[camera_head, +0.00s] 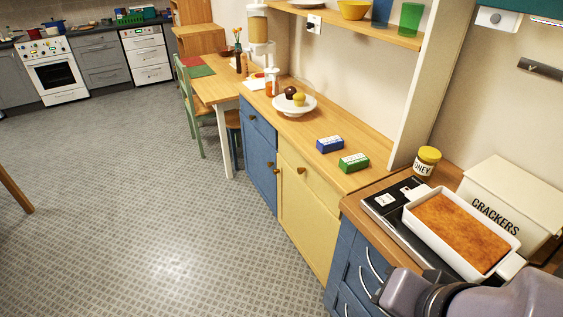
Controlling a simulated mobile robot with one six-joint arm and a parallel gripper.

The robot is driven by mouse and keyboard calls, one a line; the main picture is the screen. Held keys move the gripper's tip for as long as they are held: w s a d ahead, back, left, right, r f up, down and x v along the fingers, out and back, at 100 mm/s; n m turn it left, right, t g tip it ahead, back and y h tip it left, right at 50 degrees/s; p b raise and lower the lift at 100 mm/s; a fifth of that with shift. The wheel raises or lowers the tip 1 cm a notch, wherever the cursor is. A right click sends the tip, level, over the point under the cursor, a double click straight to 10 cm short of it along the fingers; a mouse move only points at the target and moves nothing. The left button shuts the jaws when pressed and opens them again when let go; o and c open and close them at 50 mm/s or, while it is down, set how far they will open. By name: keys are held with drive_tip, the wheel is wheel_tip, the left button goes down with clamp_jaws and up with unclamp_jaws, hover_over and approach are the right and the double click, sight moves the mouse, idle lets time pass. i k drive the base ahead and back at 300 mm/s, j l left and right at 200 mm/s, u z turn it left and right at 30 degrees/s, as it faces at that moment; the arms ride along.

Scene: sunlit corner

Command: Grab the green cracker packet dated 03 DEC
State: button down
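A small green packet (354,162) with a white label lies on the wooden top of the blue and yellow cabinet, near its front edge. Its print is too small to read, so I cannot make out a date. A similar blue packet (330,145) lies just behind it to the left, apart from it. Part of my arm shows at the bottom right, over the counter's front; my gripper's fingers do not show. A cream tin marked CRACKERS (508,207) stands on the right counter, and its inside is hidden.
A white dish of brown bake (456,236) sits on the hob (384,204), beside a honey jar (426,162). A plate of fruit (294,107) stands farther left on the cabinet top. A shelf (352,25) hangs above. The floor at left is open.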

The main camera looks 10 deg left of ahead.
sight(351, 164)
drive_tip(key=i+j+z, duration=0.15)
drive_tip(key=i+j, duration=0.15)
drive_tip(key=i+j+z, duration=0.15)
drive_tip(key=i+j, duration=0.15)
drive_tip(key=i+j+z, duration=0.15)
drive_tip(key=i+j, duration=0.15)
drive_tip(key=i+j+z, duration=0.15)
drive_tip(key=j, duration=0.3)
drive_tip(key=i+j+z, duration=0.15)
drive_tip(key=i+j, duration=0.2)
drive_tip(key=i+j+z, duration=0.15)
drive_tip(key=j, duration=0.35)
drive_tip(key=i+j+z, duration=0.15)
drive_tip(key=j, duration=0.3)
drive_tip(key=i+j+z, duration=0.15)
drive_tip(key=j, duration=0.35)
drive_tip(key=i, duration=0.1)
